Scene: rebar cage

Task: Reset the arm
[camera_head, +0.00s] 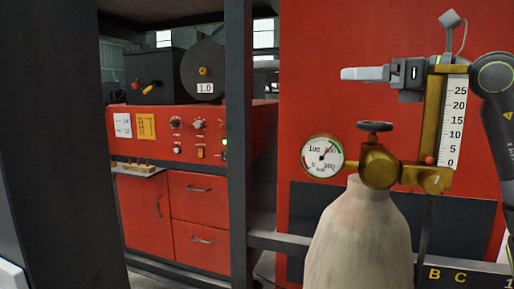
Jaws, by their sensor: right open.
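My right gripper (352,73) is in the upper right, its arm coming in from the right edge. Its pale fingers point left in front of a red panel, seen side-on, so the gap between them hardly shows. The jaws are open and nothing is seen between them. The gripper is above a pressure gauge (322,157) and a dark valve knob (375,127), apart from both in the picture. A brass flow meter with a white scale (455,122) overlaps the view of the arm; their depth order is hard to tell. My left gripper is not in view.
A pale gas cylinder (362,240) stands below the gauge. Dark upright posts (238,150) frame a red cabinet (200,205) with knobs and drawers. A dark box and round drum (203,70) sit on top.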

